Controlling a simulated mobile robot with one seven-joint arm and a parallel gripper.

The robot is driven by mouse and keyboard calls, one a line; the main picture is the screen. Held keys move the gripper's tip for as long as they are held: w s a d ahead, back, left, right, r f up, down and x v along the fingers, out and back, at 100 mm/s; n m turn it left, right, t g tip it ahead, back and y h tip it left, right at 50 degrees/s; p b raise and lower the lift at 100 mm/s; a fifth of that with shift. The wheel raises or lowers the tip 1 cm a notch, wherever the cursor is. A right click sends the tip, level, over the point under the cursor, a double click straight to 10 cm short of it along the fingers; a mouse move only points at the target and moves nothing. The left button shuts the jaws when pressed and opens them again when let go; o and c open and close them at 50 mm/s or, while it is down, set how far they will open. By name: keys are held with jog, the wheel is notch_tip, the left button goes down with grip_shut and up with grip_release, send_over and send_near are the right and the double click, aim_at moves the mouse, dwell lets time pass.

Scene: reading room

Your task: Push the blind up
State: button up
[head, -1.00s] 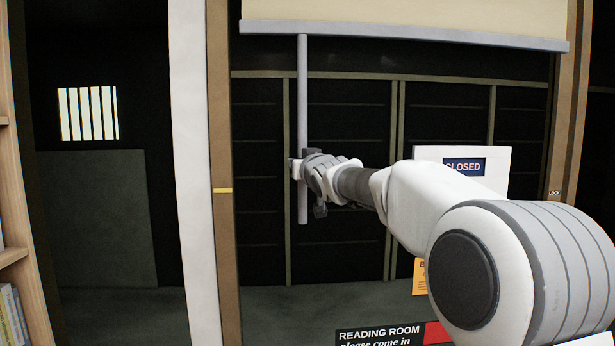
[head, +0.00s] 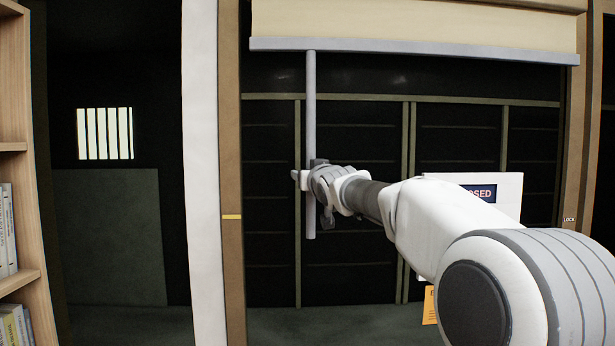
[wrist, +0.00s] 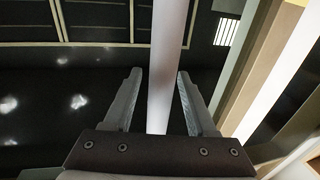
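The blind (head: 420,22) is a cream sheet with a grey bottom bar (head: 420,51), lowered over the top of the dark opening in the head view. A thin grey rod (head: 311,110) hangs straight down from the bar, left of its middle. In the wrist view the rod (wrist: 168,50) runs between the two fingers (wrist: 160,85).
A brown post with a yellow mark (head: 232,217) and a white post (head: 201,170) stand left of the opening. A bookshelf (head: 15,148) is at the far left. A white panel with a "CLOSED" sign (head: 480,193) is partly behind my arm.

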jog(key=s+d+p, duration=0.3)
jog(key=s, duration=1.4)
jog(key=shift+d, duration=0.15)
jog(key=shift+s, duration=0.1)
jog(key=s+d+f+m+g+h+b, duration=0.1)
jog(key=d+f+m+g+h, duration=0.15)
jog(key=d+f+h, duration=0.4)
jog(key=s+f+g+y+b, duration=0.3)
jog(key=s+f+g+b, duration=0.3)
jog(key=s+f, duration=2)
jog(key=s+g, duration=0.3)
jog(key=shift+s+f, duration=0.2)
jog(key=shift+f, duration=0.15)
jog(key=shift+d+g, duration=0.25)
